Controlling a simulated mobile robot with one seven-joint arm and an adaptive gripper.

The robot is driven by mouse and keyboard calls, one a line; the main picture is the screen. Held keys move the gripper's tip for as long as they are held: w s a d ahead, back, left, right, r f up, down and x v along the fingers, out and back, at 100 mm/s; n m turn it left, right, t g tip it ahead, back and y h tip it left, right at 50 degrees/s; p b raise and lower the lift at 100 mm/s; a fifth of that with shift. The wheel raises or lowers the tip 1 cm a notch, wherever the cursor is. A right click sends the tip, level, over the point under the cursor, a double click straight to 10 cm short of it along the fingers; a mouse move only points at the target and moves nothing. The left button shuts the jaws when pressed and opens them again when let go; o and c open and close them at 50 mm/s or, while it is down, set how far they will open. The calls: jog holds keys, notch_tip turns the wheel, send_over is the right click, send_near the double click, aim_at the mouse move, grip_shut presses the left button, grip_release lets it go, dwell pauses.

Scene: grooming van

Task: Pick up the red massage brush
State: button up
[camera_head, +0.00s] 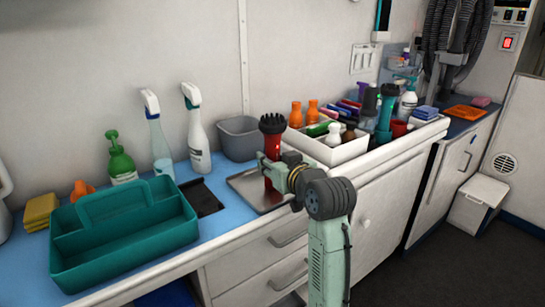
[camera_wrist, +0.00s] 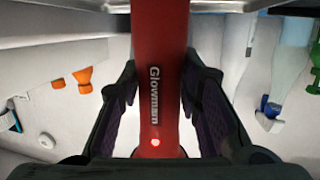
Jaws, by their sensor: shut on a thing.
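The red massage brush (camera_head: 272,149) stands upright with its dark bristled head at the top, over the metal tray (camera_head: 246,187) on the blue counter. My gripper (camera_head: 279,172) comes from the front right and is shut around the brush's red handle. In the wrist view the red handle (camera_wrist: 158,80) runs between the two dark fingers of my gripper (camera_wrist: 160,115), with the lettering "Glowmorn" and a small lit dot on it. Whether the brush's lower end touches the tray cannot be told.
A teal caddy (camera_head: 125,243) stands at the left, with spray bottles (camera_head: 197,130) behind it. A grey bin (camera_head: 239,138) is just behind the brush. A white box of several bottles and brushes (camera_head: 327,153) stands close to the right. Drawers lie below the counter.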

grip_shut()
jog(key=shift+r, duration=0.2)
